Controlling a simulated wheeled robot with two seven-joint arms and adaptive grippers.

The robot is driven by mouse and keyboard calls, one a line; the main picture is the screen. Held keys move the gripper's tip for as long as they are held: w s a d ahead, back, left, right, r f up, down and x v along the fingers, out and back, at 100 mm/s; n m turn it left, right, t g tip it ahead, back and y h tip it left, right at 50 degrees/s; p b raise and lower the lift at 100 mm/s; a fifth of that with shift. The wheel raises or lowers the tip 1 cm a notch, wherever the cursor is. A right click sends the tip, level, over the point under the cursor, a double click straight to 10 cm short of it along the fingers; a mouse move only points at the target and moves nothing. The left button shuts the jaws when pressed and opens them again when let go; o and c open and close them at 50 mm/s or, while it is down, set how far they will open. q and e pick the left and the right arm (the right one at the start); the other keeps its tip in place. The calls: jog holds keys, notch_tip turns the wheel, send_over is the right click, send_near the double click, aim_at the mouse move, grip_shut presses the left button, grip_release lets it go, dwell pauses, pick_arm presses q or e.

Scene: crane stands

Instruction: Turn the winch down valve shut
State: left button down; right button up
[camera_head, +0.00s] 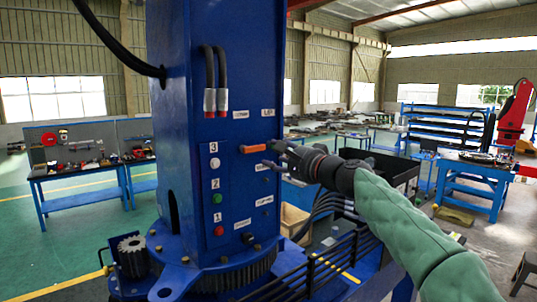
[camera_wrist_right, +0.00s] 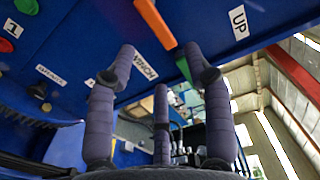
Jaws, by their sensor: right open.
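A valve with an orange handle (camera_head: 253,149) is on the blue crane column's panel, its handle lying roughly level. The orange handle (camera_wrist_right: 155,25) also shows in the right wrist view, near labels reading "WINCH" (camera_wrist_right: 144,67) and "UP" (camera_wrist_right: 238,20). I cannot tell for sure which valve is the winch down one. My right gripper (camera_head: 281,157) is just right of the orange handle. In the wrist view its fingers (camera_wrist_right: 161,85) are spread and empty, with the handle beyond their tips. A green piece (camera_wrist_right: 184,70) shows between the fingers. My left gripper is out of view.
The blue column (camera_head: 180,100) carries white, green (camera_head: 217,198) and red (camera_head: 218,231) buttons. Black hoses (camera_head: 325,205) run low beside my right arm. A toothed gear (camera_head: 132,257) stands at the base. Workbenches (camera_head: 80,180) are farther back.

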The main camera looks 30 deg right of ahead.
jog(key=s, duration=0.5)
jog(key=shift+s+d+f, duration=0.1)
jog(key=shift+s+d, duration=0.1)
jog(key=shift+s, duration=0.1)
dwell(0.4)
